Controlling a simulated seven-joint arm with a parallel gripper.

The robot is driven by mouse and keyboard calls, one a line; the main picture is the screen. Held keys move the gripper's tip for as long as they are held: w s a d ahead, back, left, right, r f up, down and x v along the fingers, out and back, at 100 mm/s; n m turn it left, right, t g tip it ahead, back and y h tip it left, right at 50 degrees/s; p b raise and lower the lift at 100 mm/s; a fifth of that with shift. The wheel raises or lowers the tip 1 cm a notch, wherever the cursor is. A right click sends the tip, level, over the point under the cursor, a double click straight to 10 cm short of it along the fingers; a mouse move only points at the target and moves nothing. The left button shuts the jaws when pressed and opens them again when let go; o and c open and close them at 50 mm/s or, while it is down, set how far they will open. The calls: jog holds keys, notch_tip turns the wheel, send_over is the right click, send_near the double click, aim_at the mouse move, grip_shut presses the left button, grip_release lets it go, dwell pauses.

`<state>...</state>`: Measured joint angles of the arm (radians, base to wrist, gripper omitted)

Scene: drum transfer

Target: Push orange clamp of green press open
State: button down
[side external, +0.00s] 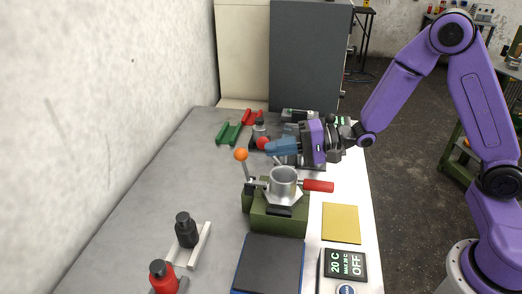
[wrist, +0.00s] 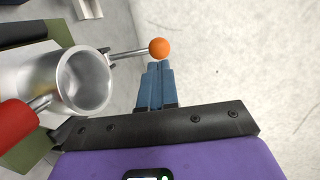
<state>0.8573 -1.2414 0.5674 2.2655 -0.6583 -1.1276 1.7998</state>
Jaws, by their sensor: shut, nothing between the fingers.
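The green press (side external: 278,220) stands on the table, with a silver cup (side external: 283,182) on top and a red handle (side external: 318,186) pointing right. Its orange clamp knob (side external: 241,154) tops an upright metal lever at the press's left side. In the wrist view the orange knob (wrist: 159,48) sits just beyond my fingertips, with its rod running left to the cup (wrist: 82,80). My gripper (side external: 268,148) has blue fingers, pressed together and empty. They also show in the wrist view (wrist: 154,66). In the side view the fingertips are right of the knob with a visible gap.
A dark bottle with a red part (side external: 261,142) and green and red holders (side external: 229,133) are behind. A black bottle (side external: 186,230), a red bottle (side external: 163,278), a dark blue-edged plate (side external: 268,265), a yellow plate (side external: 341,223) and a temperature display (side external: 345,264) are nearer.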

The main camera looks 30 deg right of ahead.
jog(key=shift+x, duration=2)
jog(key=shift+a+r, duration=0.1)
jog(key=shift+w+a+g+h, duration=0.45)
jog(key=shift+w+a+h, duration=0.05)
jog(key=shift+w+a, duration=0.5)
jog(key=shift+w+a+g+h, duration=0.45)
jog(key=shift+w+a+h, duration=0.05)
jog(key=shift+w+a, duration=0.5)
jog(key=w+a+f+h, duration=0.1)
jog(key=w+a+f, duration=0.2)
jog(key=f, duration=0.1)
jog(key=shift+w+a+f+m+g, duration=0.15)
jog(key=shift+w+a+m+g, duration=0.15)
jog(key=shift+g, duration=0.1)
